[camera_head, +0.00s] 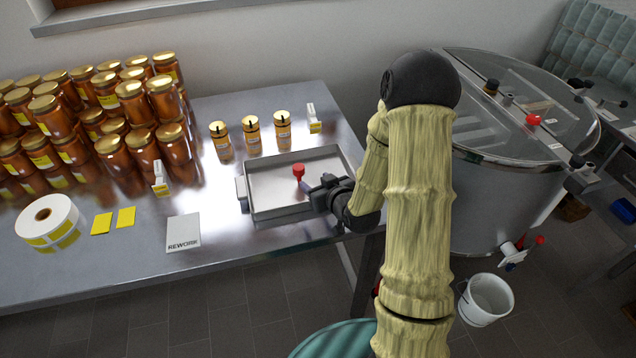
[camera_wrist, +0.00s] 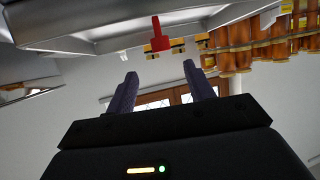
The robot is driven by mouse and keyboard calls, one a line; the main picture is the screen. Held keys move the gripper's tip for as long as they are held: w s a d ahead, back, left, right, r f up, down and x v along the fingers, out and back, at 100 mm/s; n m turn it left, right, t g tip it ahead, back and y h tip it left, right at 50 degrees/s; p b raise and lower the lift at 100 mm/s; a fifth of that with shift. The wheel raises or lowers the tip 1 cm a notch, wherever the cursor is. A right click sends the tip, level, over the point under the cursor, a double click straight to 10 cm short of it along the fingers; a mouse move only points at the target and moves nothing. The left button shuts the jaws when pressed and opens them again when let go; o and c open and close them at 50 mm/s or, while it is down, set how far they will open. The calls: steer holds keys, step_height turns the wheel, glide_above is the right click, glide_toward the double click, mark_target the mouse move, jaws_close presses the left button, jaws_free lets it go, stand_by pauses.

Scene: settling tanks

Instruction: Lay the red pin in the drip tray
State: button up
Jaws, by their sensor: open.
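The drip tray (camera_head: 262,212) is a shallow grey metal tray on the steel table. The red pin (camera_head: 298,170) shows in the tray area, its wide head up and its stem down; it looks upright. Its foot is hard to make out. My gripper (camera_head: 312,188) is at the tray's right side, close to the pin. In the wrist view, which looks upside down, the red pin (camera_wrist: 159,36) lies beyond and between the two open fingers (camera_wrist: 158,72), apart from them. The tray underside or wall (camera_wrist: 90,20) fills the top left there.
Three small jars (camera_head: 251,132) stand behind the tray. Many honey jars (camera_head: 95,120) crowd the table's left. A label roll (camera_head: 48,220), yellow labels (camera_head: 102,223) and a REWORK card (camera_head: 183,233) lie in front. A large steel tank (camera_head: 500,190) stands right.

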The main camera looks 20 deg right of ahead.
steer(key=shift+a, duration=0.1)
steer(key=s+a+r+m+g+h, duration=0.1)
steer(key=s+r+g, duration=0.2)
steer(key=s, duration=0.7)
steer(key=s+r+m+g+h, duration=0.1)
steer(key=s+r+g+h, duration=0.1)
steer(key=s+r+g, duration=0.2)
steer(key=s+g, duration=0.3)
steer(key=s, duration=0.3)
steer(key=shift+s+a+m+g, duration=0.3)
steer(key=shift+s+a, duration=0.1)
steer(key=shift+r, duration=0.1)
